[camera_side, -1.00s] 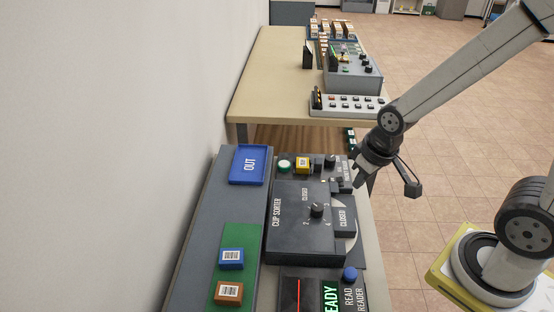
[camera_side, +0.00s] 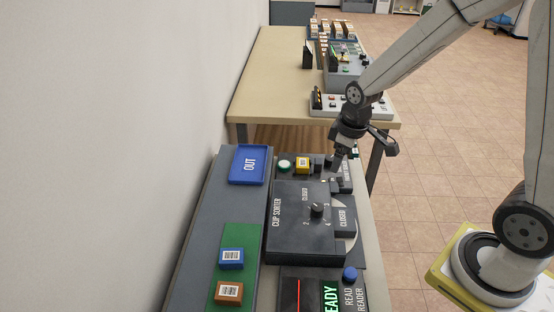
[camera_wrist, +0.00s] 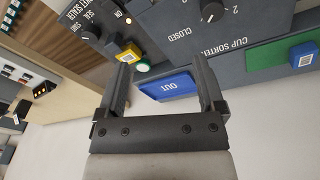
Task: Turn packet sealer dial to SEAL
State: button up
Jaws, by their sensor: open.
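The packet sealer is the dark panel at the back of the near bench, partly behind my gripper in the side view. Its dark dial (camera_wrist: 91,33) shows in the wrist view beside small white lettering that includes SEAL; I cannot tell which mark it points to. My gripper (camera_side: 338,161) is above the right part of this panel in the side view and hides the dial there. In the wrist view my gripper (camera_wrist: 161,63) is open with nothing between the fingers. The dial lies beyond the left finger, apart from it.
A yellow block (camera_side: 302,165) and a round green button (camera_side: 284,166) stand left of my gripper. The cup sorter (camera_side: 290,235) with its own knob (camera_side: 317,210) is in front. A blue OUT tray (camera_side: 248,165) lies left. A second table (camera_side: 262,85) stands behind.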

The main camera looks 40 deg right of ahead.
jog(key=w+d+f+n, duration=0.3)
jog(key=w+d+n, duration=0.1)
jog(key=w+d, duration=0.25)
jog(key=n+g, duration=0.2)
jog(key=n, duration=0.3)
send_over(330, 157)
jog(key=f, duration=0.4)
jog(key=shift+s+a, duration=0.35)
jog(key=shift+a, duration=0.05)
jog(key=shift+w+d+f, duration=0.25)
jog(key=shift+d+f, duration=0.05)
jog(key=shift+d, duration=0.15)
jog(key=shift+f, duration=0.1)
jog(key=shift+f, duration=3.8)
grip_shut()
